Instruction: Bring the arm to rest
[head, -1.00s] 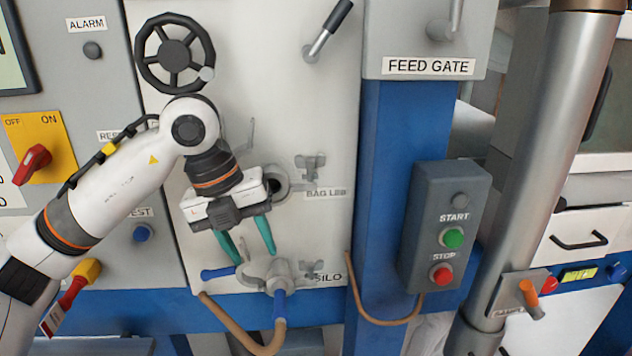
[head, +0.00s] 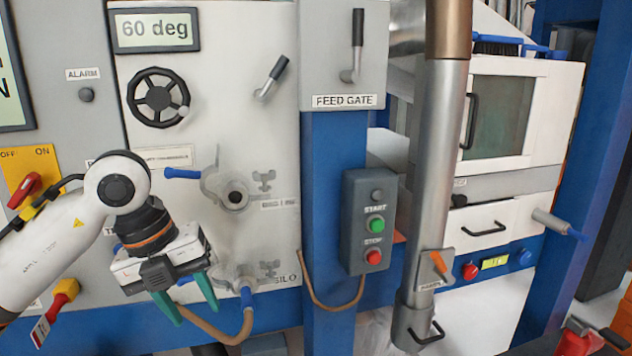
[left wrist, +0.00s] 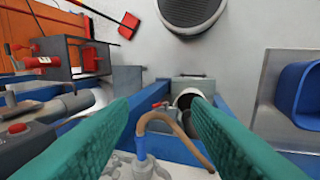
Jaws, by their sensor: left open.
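My left gripper (head: 198,318) comes in from the left in the head view, with its two green fingers apart and pointing down. It is empty, in front of the panel (head: 225,60), left of the lower hose coupling (head: 235,270), partly covering the area there. In the left wrist view the open fingers (left wrist: 160,103) show with nothing gripped; a brown hose (left wrist: 165,122) on a blue fitting lies beyond them. My right gripper is not in view.
The upper port (head: 233,197) with a blue handle is right of my arm. The handwheel (head: 157,97) is above. A red-handled tool (head: 55,310) is near my forearm, lower left. The start/stop box (head: 370,220) and steel pipe (head: 440,150) stand to the right.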

